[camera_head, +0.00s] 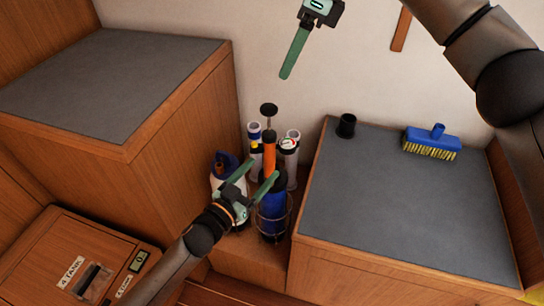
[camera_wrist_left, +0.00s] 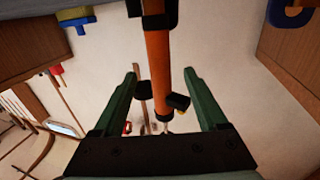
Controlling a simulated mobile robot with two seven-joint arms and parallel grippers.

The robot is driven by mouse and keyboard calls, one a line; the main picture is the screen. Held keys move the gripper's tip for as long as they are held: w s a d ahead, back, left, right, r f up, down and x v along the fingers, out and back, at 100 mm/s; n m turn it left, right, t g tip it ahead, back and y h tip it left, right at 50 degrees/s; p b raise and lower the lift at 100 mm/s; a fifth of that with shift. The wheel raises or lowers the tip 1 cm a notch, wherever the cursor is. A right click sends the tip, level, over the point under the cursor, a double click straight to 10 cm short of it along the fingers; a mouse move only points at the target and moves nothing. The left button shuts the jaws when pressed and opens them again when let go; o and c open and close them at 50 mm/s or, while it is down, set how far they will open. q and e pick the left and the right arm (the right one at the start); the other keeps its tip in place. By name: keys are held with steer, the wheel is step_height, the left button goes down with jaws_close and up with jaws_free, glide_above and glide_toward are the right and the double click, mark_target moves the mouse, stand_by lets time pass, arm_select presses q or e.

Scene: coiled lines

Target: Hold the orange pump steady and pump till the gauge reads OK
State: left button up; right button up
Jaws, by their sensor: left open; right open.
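The orange pump (camera_head: 269,157) stands upright in the low gap between two wooden lockers, with a black handle (camera_head: 268,109) raised above it. A small round white gauge (camera_head: 288,143) shows beside it; its reading is too small to make out. My left gripper (camera_head: 262,173) is open, with its green fingers reaching toward the pump's body from the lower left. In the left wrist view the orange pump (camera_wrist_left: 158,62) lies between the two spread fingers, with gaps on both sides. My right gripper (camera_head: 286,74) hangs high by the wall, away from the pump, with one green finger clearly visible.
White tubes (camera_head: 254,131), a white jug with a blue top (camera_head: 218,182) and a blue cylinder in a wire holder (camera_head: 272,212) crowd the pump. A black cup (camera_head: 346,126) and blue brush (camera_head: 432,143) sit on the right locker (camera_head: 400,220). The left locker top (camera_head: 105,80) is clear.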

mark_target(286, 146)
arm_select(q)
steer(key=x, duration=0.8)
steer(key=shift+s, duration=0.1)
jaws_close()
stand_by(0.4)
